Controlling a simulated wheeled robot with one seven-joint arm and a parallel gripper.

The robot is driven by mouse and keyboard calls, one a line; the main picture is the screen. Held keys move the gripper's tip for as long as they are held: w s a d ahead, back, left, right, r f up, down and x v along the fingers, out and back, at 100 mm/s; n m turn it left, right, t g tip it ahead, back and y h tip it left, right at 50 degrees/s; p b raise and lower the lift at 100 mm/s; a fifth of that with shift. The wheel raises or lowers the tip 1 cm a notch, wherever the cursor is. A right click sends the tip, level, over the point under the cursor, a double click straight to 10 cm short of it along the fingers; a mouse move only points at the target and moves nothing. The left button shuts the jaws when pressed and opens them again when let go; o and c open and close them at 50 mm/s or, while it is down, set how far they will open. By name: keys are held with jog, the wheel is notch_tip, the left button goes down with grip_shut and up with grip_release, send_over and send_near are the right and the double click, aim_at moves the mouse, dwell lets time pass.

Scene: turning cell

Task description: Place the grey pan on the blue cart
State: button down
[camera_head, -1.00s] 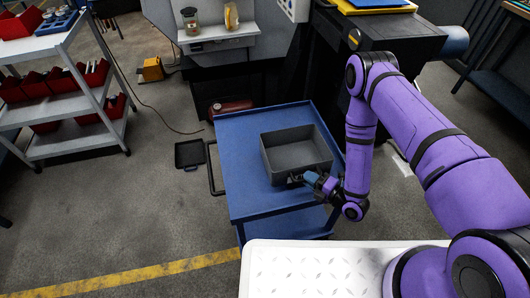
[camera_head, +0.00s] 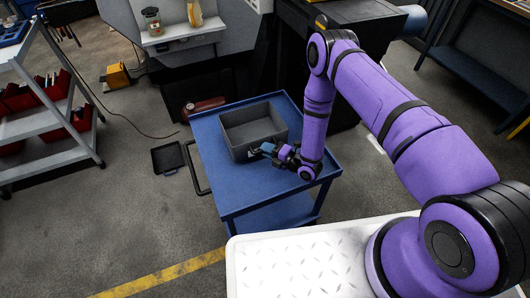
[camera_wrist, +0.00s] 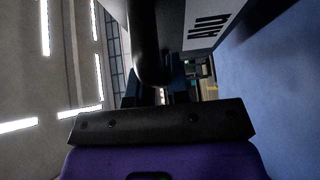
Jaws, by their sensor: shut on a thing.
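The grey pan (camera_head: 238,153) is an open rectangular box with a white label on its near side. It is level over the far part of the blue cart's top (camera_head: 235,185), close to the back and right edges. Whether its base touches the top is hard to tell. My gripper (camera_head: 265,149) is shut on the pan's near side, to the right of the label. In the wrist view the pan's labelled wall (camera_wrist: 212,22) is right in front of my gripper (camera_wrist: 160,95), with the blue cart surface (camera_wrist: 270,85) close alongside. My fingertips are mostly hidden there.
A black tray (camera_head: 168,158) lies on the floor left of the cart, near the cart's handle (camera_head: 192,170). A grey shelf trolley (camera_head: 45,128) with red bins stands at left. Machines stand behind the cart. The cart's near left top is clear.

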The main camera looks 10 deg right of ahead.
jog(key=shift+w+a+f, duration=0.1)
jog(key=shift+w+f, duration=0.15)
jog(key=shift+f, duration=0.35)
jog(key=shift+w+a+f, duration=0.1)
jog(key=shift+w+f, duration=0.2)
jog(key=shift+f, duration=0.35)
jog(key=shift+w+a+f, duration=0.1)
jog(key=shift+w+f, duration=0.15)
jog(key=shift+f, duration=0.35)
jog(key=c, duration=1.1)
grip_release()
jog(key=shift+s+d, duration=0.1)
jog(key=v, duration=1.1)
jog(key=shift+s+d, duration=0.2)
jog(key=shift+d, duration=0.2)
